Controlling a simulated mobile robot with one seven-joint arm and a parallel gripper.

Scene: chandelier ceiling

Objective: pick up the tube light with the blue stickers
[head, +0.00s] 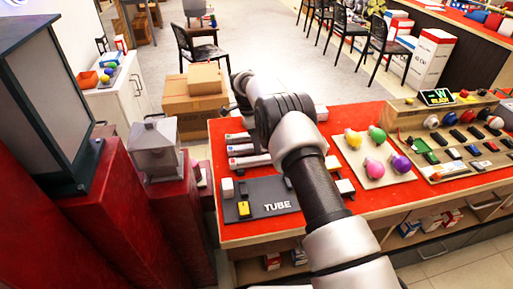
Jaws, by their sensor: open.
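Several white tube lights (246,149) lie side by side at the left end of the red-topped counter. Small coloured marks show at their left ends, but they are too small for me to tell surely which tube has the blue stickers. My arm crosses over the tubes and hides their middle and right parts. My gripper (238,104) is beyond the tubes, near the counter's far left edge, beside the cardboard boxes. It is open, mostly hidden behind my wrist, and I see nothing held in it.
A grey board marked TUBE (262,211) lies nearer on the counter (233,232). A pale board (355,160) with coloured bulbs is to the right. Cardboard boxes (188,103) stand behind. A lantern (156,147) on a red pedestal is at left.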

